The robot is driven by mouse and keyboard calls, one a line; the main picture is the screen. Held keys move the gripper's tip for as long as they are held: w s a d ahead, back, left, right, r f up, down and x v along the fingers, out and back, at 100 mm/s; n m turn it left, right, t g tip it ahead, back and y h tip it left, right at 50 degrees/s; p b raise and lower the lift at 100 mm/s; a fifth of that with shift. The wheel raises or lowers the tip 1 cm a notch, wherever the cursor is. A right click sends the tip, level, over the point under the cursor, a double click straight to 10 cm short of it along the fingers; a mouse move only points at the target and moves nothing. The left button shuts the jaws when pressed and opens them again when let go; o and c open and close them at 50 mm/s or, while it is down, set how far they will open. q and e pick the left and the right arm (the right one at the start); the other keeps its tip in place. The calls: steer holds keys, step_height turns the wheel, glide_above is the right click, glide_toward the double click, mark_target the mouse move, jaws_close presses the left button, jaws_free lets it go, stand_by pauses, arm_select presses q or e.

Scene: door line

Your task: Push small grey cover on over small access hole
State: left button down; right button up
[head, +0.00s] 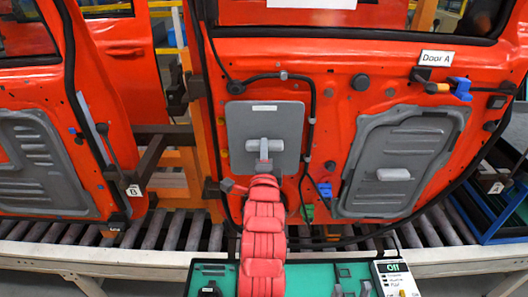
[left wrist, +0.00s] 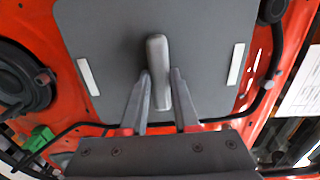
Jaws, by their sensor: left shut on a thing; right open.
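The small grey cover (head: 240,117) is a squarish dark grey plate with a light handle (head: 263,146) in its middle. It stands upright against the red door marked Door A (head: 335,60) and covers the small access hole, which I cannot see. Whether it sits flush cannot be told. My left gripper (head: 264,166) is in front of the plate, shut on the handle. In the left wrist view its fingers (left wrist: 160,98) are on both sides of the handle's lower end, and the cover (left wrist: 105,40) fills the middle. My right gripper is not in view.
A dark cable (head: 312,120) runs around the cover's top and right side. A larger grey panel (head: 395,165) is on the door to the right. Another red door (head: 115,95) stands left. A roller conveyor (head: 150,232) and a green tray (head: 300,275) are below.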

arm_select(q)
steer(key=shift+w, duration=0.75)
stand_by(0.3)
steer(key=c, duration=0.6)
jaws_free()
